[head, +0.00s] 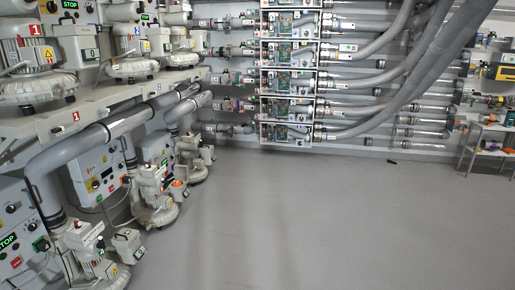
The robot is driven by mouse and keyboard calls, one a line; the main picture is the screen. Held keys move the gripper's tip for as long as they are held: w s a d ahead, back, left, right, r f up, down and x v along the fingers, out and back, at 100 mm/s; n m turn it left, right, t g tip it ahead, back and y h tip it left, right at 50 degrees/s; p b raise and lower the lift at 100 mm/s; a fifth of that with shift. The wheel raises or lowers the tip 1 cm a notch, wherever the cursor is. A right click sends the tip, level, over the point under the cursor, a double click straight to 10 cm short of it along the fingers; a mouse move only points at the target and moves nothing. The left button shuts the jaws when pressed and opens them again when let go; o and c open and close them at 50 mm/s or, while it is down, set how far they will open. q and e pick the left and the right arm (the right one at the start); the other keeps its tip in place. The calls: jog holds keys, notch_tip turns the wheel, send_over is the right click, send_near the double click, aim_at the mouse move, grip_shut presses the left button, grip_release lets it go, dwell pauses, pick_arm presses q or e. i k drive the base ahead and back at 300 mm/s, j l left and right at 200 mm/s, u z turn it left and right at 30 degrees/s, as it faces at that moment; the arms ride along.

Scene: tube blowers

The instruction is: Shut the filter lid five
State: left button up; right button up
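Neither of my grippers is in view. Several pale grey blowers stand along the left wall, on a shelf and on the floor below it. The floor blowers are a near one (88,262), a middle one (152,205) and a far one (191,163). A small grey box (127,246) stands beside the near floor blower. I cannot make out a label five, and I cannot tell which part is filter lid five or whether it is open.
Thick grey pipes (75,148) bend down from the shelf edge (25,127). A rack of open-fronted units (290,80) with tubes covers the back wall. A small table (488,140) stands at the right. A small dark object (392,161) lies on the otherwise clear grey floor (320,220).

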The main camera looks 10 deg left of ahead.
aim_at(181, 172)
jog(key=i, duration=7)
